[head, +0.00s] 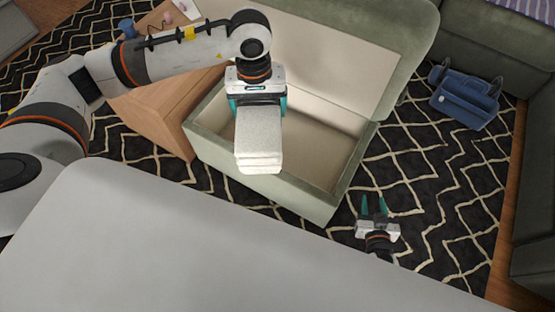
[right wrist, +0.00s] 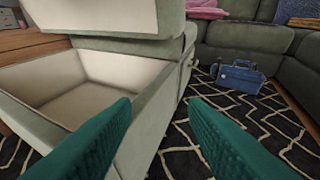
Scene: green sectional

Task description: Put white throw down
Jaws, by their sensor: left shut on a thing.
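The white throw (head: 259,140) is a folded, pale block in the head view. My left gripper (head: 258,104) is shut on its upper end, and the throw hangs in front of the open storage box of the green sectional (head: 334,210), overlapping its near left part. I cannot tell its exact height above the box. My right gripper (head: 374,205) is open and empty, low over the rug to the right of the box. Its two green fingers (right wrist: 160,135) stand apart in the right wrist view, with the box at the left.
The box's raised lid (head: 340,50) stands at the back. A wooden table (head: 150,110) is at the left of the box. A blue bag (head: 466,100) lies on the black patterned rug (head: 430,165) at the right.

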